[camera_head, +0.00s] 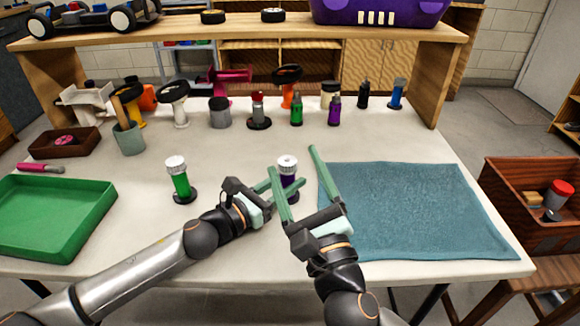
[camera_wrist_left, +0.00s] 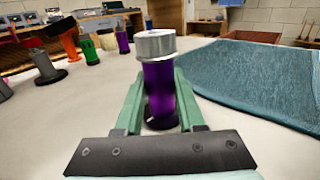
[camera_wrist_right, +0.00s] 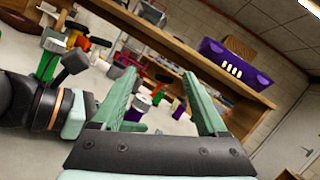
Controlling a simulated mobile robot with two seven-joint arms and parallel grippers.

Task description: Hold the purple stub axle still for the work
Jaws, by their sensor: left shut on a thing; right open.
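The purple stub axle (camera_head: 289,186), with a silver cap, stands upright on the worktable (camera_head: 235,165) left of the blue mat. My left gripper (camera_head: 288,183) is shut on its purple body below the cap. In the left wrist view the axle (camera_wrist_left: 160,90) sits between the two green fingers, and its dark base shows below. My right gripper (camera_head: 292,160) is open, its fingers apart and raised near the axle. In the head view its left finger passes just in front of the axle's left side. I cannot tell whether they touch.
A green stub axle (camera_head: 181,183) stands to the left, near a green tray (camera_head: 58,215). A blue mat (camera_head: 410,210) lies at right. Several parts line the table's back, under a wooden shelf (camera_head: 240,36) with a purple crate (camera_head: 380,12). A brown crate (camera_head: 505,205) stands off the right edge.

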